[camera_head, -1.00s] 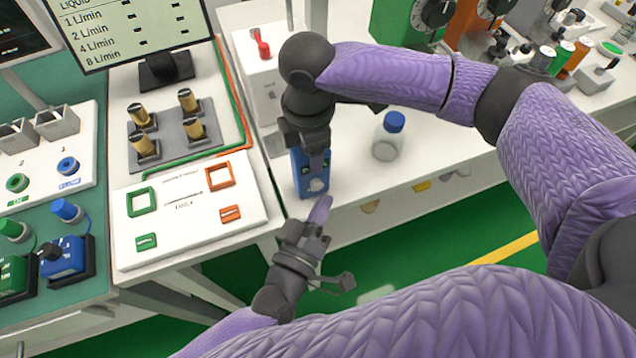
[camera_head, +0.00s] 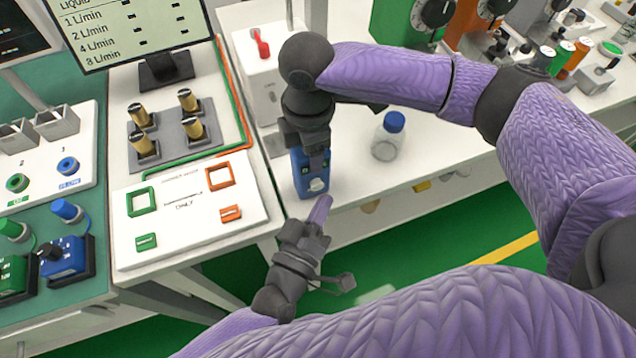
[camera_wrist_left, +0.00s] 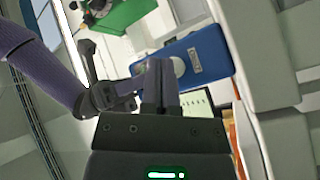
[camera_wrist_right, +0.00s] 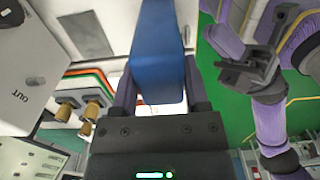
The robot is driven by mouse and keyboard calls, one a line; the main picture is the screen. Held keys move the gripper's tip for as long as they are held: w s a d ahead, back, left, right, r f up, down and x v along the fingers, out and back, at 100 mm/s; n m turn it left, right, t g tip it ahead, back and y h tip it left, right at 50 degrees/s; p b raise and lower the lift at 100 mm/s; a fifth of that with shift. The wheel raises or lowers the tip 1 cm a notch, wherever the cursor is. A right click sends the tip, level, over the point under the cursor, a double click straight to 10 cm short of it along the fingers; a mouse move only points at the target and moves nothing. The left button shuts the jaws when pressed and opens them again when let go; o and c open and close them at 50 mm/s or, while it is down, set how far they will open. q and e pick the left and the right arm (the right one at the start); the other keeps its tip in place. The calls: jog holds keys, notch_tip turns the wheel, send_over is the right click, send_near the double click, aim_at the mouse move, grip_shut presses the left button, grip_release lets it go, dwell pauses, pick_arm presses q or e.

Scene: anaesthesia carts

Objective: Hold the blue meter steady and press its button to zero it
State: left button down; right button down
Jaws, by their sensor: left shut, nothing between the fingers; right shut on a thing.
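The blue meter (camera_head: 299,181) stands near the front edge of the white bench, with a pale round button (camera_head: 317,185) on its front face. My right gripper (camera_head: 314,158) comes from above and is shut on the meter; in the right wrist view the meter (camera_wrist_right: 158,60) sits between its fingers. My left gripper (camera_head: 322,207) is shut and empty, just in front of and below the button. In the left wrist view its fingertips (camera_wrist_left: 160,68) appear beside the button (camera_wrist_left: 179,67) on the meter (camera_wrist_left: 208,52). A small gap shows in the head view.
A clear jar with a blue cap (camera_head: 388,137) stands on the bench right of the meter. A white panel with green and orange squares (camera_head: 190,208) lies to the left. A white box with a red lever (camera_head: 258,75) is behind. Green floor lies below the bench edge.

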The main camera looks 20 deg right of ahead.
pick_arm(q)
jog(key=shift+w, duration=0.15)
jog(key=shift+w, duration=0.3)
jog(key=shift+w, duration=0.55)
dwell(0.6)
dwell(0.3)
jog(key=shift+s, duration=1)
jog(key=s, duration=0.5)
jog(key=shift+d, duration=0.1)
